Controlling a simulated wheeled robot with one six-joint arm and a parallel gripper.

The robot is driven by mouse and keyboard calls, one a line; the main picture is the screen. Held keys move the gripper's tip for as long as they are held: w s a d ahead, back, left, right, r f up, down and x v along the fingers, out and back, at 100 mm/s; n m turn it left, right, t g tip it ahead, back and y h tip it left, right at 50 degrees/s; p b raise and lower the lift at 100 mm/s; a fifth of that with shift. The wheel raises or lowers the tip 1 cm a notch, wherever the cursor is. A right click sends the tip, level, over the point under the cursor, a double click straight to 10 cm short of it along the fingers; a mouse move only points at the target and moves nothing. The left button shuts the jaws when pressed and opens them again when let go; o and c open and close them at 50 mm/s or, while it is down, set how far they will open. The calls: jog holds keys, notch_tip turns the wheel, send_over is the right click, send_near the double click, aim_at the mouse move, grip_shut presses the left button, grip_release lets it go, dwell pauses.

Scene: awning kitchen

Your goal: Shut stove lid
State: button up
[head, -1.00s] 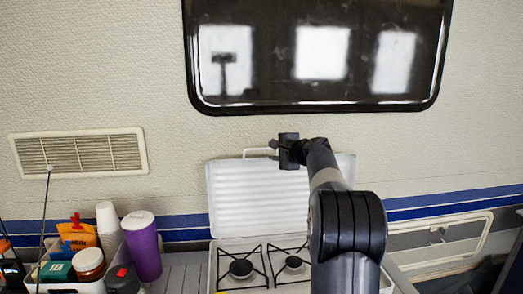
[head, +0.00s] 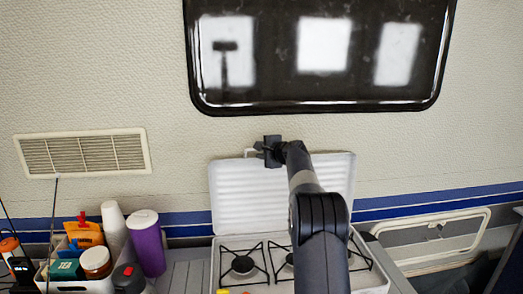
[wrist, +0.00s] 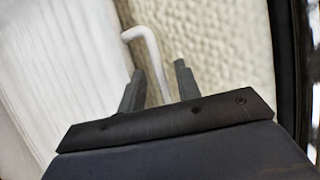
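The white stove lid (head: 235,200) stands open and upright behind the burners, against the wall. In the wrist view its ribbed inner face (wrist: 60,75) fills the left side. A white bent handle (wrist: 150,55) sticks out from the lid's top edge. My gripper (head: 268,152) is at the top edge of the lid, by the handle. In the wrist view my gripper (wrist: 160,85) has its two fingers apart, with the handle's bar passing between them. Whether the fingers touch the bar is not clear. The stove (head: 230,285) has black burner grates, partly hidden by my arm.
A caddy (head: 85,284) with jars and packets, white cups (head: 113,222) and a purple tumbler (head: 147,245) stand left of the stove. A dark window (head: 320,60) is above the lid. A wall hatch (head: 432,240) is at the right.

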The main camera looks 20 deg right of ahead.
grip_shut()
jog(key=shift+s+f+b, duration=0.1)
jog(key=shift+s+b, duration=0.05)
jog(key=shift+b, duration=0.2)
dwell(0.3)
